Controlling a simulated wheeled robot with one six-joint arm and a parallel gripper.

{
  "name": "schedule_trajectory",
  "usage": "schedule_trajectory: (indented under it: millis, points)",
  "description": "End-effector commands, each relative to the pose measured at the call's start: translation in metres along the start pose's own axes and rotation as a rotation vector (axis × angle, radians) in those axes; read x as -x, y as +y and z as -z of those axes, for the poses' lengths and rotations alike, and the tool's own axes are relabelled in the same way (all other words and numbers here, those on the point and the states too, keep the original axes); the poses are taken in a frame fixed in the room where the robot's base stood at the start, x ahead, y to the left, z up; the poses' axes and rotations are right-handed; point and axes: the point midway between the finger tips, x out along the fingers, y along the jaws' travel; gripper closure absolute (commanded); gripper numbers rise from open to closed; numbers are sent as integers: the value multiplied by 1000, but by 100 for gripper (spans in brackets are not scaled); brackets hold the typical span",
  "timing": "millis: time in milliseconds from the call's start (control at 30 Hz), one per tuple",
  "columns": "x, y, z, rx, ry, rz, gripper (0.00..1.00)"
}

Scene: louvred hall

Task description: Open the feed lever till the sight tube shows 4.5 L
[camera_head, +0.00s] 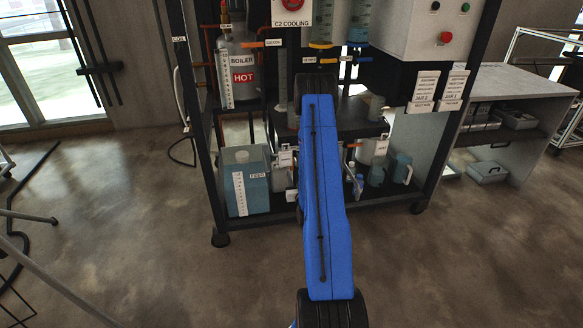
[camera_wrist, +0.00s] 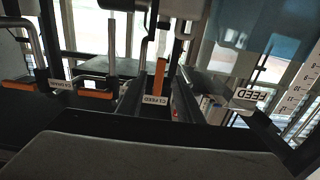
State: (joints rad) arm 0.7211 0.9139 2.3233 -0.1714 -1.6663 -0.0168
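An upright orange lever (camera_wrist: 159,75) stands behind a tag reading "C1 FEED" (camera_wrist: 155,99) in the wrist view. The blue feed tank (camera_head: 258,198) stands low left on the rack, with a white scale strip (camera_head: 240,193). Its scale (camera_wrist: 297,88) and upside-down "FEED" tag (camera_wrist: 250,95) show at the right of the wrist view. I cannot make out a liquid level on any sight tube.
The dark rack (camera_head: 205,150) carries a boiler marked hot (camera_head: 243,80), a "C2 COOLING" sign (camera_head: 291,17) and a grey control box (camera_head: 430,25). Jugs (camera_head: 402,168) stand low right. A grey bench (camera_head: 520,85) is at the right. The floor before the rack is clear.

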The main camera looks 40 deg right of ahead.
Motion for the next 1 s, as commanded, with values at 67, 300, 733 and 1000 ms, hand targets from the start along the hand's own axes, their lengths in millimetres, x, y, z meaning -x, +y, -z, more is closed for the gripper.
schedule_trajectory:
  millis: [67, 300, 733, 1000]
  points:
    - [-10, 0, 0, 0, 0, 1, 67]
    - [-36, -1, 0, 0, 0, 2, 67]
    - [-57, 0, 0, -1, -1, 1, 67]
    - [-70, 0, 0, -1, -1, 0, 67]
